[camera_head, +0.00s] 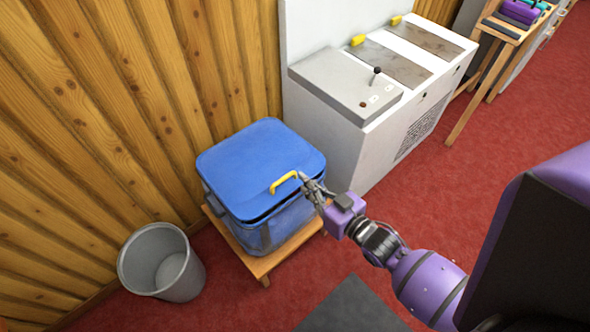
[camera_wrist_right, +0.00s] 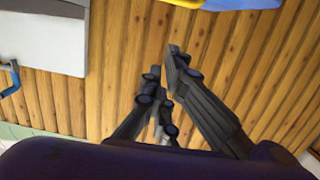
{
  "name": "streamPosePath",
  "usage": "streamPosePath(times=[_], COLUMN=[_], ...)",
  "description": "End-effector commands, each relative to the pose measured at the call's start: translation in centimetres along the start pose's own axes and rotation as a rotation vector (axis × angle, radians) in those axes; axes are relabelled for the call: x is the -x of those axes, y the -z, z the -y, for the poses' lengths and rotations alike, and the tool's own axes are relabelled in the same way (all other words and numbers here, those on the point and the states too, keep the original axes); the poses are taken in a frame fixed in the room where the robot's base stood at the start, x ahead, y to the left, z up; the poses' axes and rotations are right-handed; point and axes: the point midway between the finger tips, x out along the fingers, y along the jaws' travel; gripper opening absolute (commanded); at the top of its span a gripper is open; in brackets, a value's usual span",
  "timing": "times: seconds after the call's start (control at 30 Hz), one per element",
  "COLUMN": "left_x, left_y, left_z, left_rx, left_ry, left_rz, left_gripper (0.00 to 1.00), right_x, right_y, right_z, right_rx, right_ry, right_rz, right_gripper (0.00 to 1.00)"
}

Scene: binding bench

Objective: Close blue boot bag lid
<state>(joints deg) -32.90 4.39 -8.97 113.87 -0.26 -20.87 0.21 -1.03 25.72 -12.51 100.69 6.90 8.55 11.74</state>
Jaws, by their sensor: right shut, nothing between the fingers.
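The blue boot bag (camera_head: 275,233) is box-shaped and stands on a low wooden stand. Its blue lid (camera_head: 250,158) lies over the top, nearly flat, with a thin dark gap under the front edge. A yellow handle (camera_head: 284,181) sits on the lid near its front right edge. My right gripper (camera_head: 305,180) is shut and empty, its fingertips close beside the handle's right end; I cannot tell whether they touch. In the right wrist view the fingers (camera_wrist_right: 164,75) show with bits of the yellow handle (camera_wrist_right: 184,3) and blue lid (camera_wrist_right: 240,4) at the top edge. My left gripper is out of view.
A grey bin (camera_head: 160,262) stands left of the wooden stand (camera_head: 262,264). A white cabinet (camera_head: 345,135) with metal-topped lids stands close behind on the right. The wood-panelled wall (camera_head: 110,120) is behind the bag. Red floor is open at front and right.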

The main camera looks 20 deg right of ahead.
Motion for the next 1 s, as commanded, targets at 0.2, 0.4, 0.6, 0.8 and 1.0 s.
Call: streamPosePath(times=[0.2,0.4,0.6,0.8,1.0], left_x=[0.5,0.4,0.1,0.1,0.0], left_y=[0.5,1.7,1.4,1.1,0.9], left_z=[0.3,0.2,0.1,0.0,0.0], left_rx=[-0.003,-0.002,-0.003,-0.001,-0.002], left_ry=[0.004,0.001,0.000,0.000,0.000], left_rz=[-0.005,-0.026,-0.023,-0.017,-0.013], left_gripper=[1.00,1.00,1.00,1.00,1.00], right_x=[-4.9,-8.5,-8.9,-9.1,-9.1], right_y=[0.5,-0.3,-3.0,-3.6,-3.6], right_z=[0.0,0.0,-0.1,-0.1,-0.1], right_rx=[0.000,-0.001,-0.001,0.000,0.000], right_ry=[0.000,-0.001,-0.001,0.000,0.000], right_rz=[-0.008,-0.002,-0.001,-0.005,-0.005], right_gripper=[0.00,0.00,0.00,0.00,0.00])
